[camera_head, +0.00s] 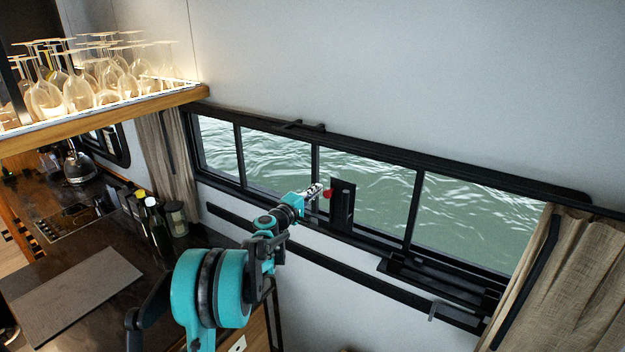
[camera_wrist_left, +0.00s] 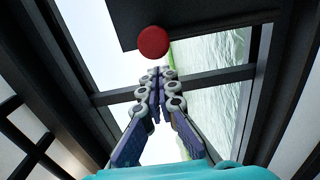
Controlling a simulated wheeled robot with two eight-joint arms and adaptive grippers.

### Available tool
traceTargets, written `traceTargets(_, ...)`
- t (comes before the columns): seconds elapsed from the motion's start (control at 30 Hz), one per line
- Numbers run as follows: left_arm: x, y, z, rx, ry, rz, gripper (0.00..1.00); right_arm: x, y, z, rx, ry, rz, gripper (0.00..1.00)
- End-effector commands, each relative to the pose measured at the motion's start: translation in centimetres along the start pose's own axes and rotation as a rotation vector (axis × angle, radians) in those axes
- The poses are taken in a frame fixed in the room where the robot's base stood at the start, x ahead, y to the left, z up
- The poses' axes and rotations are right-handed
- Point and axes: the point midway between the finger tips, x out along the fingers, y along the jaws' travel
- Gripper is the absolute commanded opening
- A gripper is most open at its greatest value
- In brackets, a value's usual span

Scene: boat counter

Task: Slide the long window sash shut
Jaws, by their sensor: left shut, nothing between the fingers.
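The long window (camera_head: 413,210) runs along the wall in the head view, with a black frame and several panes over green water. I cannot tell how far its sash is open. A black upright plate (camera_head: 343,207) with a round red knob (camera_head: 328,193) stands at the lower frame near the middle. My left gripper (camera_head: 318,190) is shut and empty, just left of the knob in the head view. In the left wrist view the shut fingertips (camera_wrist_left: 161,73) point toward the red knob (camera_wrist_left: 153,42); contact is not clear. My right gripper is out of view.
A wooden shelf (camera_head: 150,103) with wine glasses hangs at upper left. Bottles (camera_head: 155,222) and a kettle (camera_head: 80,165) stand on the dark counter. Curtains hang at the left (camera_head: 165,165) and right (camera_head: 560,290) ends of the window. A black rail (camera_head: 340,278) runs below it.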

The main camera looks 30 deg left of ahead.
Motion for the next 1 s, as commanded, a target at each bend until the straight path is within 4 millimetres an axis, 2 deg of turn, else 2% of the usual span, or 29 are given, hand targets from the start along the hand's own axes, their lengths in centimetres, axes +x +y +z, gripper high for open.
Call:
traceTargets(0.27, 0.0, 0.0, 0.5, 0.000, 0.000, 0.000, 0.00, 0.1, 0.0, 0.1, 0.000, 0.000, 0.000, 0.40)
traceTargets(1.0, 0.0, 0.0, 5.9, 0.000, -0.004, 0.000, 0.00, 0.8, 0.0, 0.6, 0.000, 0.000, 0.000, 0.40)
